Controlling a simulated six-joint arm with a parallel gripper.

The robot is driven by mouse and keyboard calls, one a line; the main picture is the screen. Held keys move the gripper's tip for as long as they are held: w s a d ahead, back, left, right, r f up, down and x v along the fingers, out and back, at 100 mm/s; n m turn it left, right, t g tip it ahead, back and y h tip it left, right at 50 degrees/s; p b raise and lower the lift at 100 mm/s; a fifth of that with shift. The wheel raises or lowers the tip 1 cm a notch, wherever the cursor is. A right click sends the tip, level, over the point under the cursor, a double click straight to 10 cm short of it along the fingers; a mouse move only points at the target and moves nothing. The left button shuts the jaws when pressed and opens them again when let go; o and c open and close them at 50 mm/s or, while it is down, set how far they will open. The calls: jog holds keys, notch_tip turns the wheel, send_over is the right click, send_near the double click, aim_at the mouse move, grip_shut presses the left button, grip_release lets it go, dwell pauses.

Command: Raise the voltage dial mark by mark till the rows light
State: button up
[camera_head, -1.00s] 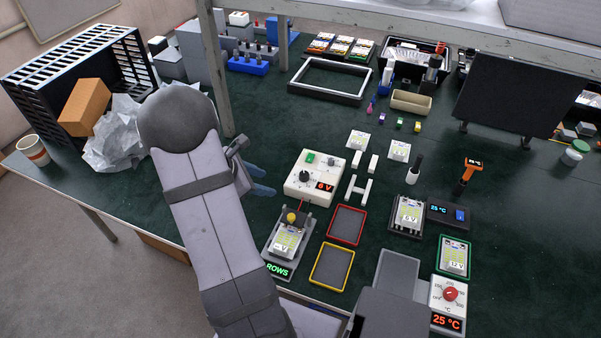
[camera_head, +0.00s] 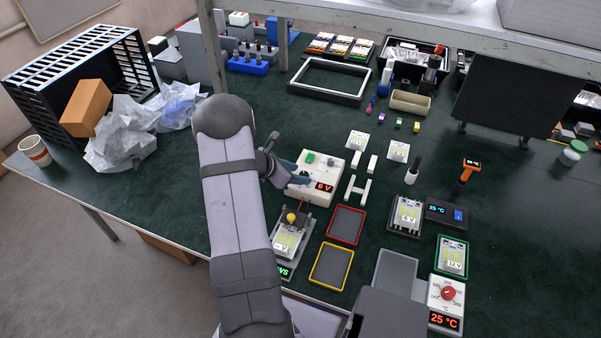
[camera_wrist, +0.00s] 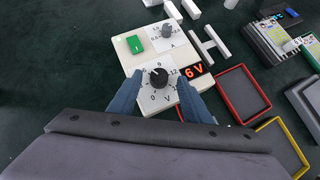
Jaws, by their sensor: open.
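The white power supply (camera_head: 322,171) carries a black voltage dial, which shows in the wrist view (camera_wrist: 158,77) with a scale marked from 0 to 12 and V. Its red display (camera_wrist: 194,70) reads 6 V. My gripper (camera_wrist: 160,82) is open, its blue fingers on either side of the dial; I cannot tell whether they touch it. In the head view, my gripper (camera_head: 296,175) covers the front left of the supply. In front of it, a lit panel (camera_head: 287,243) sits in a test stand with a yellow knob; its green ROWS sign (camera_head: 284,271) is partly hidden by my arm.
A red-rimmed tray (camera_head: 345,226) and a yellow-rimmed tray (camera_head: 331,267) lie right of the stand. A smaller dial marked A (camera_wrist: 168,31) and a green switch (camera_wrist: 135,45) are on the supply. More panels (camera_head: 407,215) stand farther right.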

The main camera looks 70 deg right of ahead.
jog(key=shift+x, duration=1.1)
jog(key=c, duration=1)
jog(key=shift+c, duration=0.2)
jog(key=shift+w+r+p, duration=0.1)
jog(key=shift+p, duration=0.2)
